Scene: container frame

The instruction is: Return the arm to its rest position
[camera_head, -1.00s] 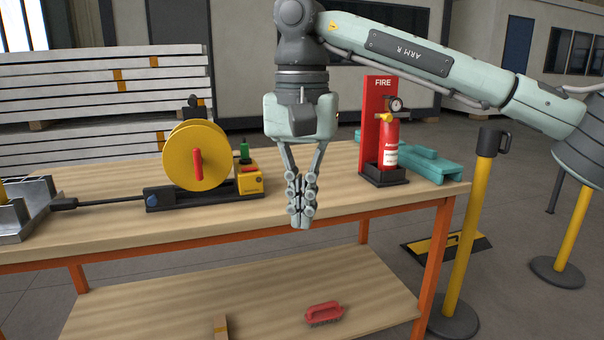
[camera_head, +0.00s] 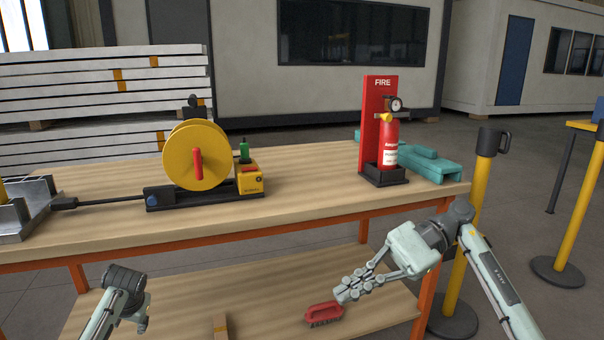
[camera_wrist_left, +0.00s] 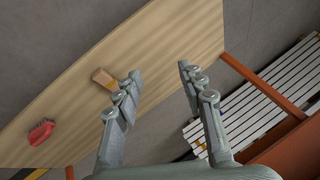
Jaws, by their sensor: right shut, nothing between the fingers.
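My right gripper (camera_head: 342,297) is low at the right of the head view, in front of the table, shut and empty. Its fingers point down to the left, and in the picture the tips overlap the red brush on the lower shelf; I cannot tell the gap in depth. My left arm shows at the lower left of the head view, with its fingers not visible there. In the left wrist view my left gripper (camera_wrist_left: 158,80) is open, with nothing between its fingers.
The wooden table (camera_head: 330,195) carries a yellow reel (camera_head: 182,170), a red fire extinguisher (camera_head: 390,150) and a teal object (camera_head: 428,168). A yellow post (camera_head: 478,200) stands at the right.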

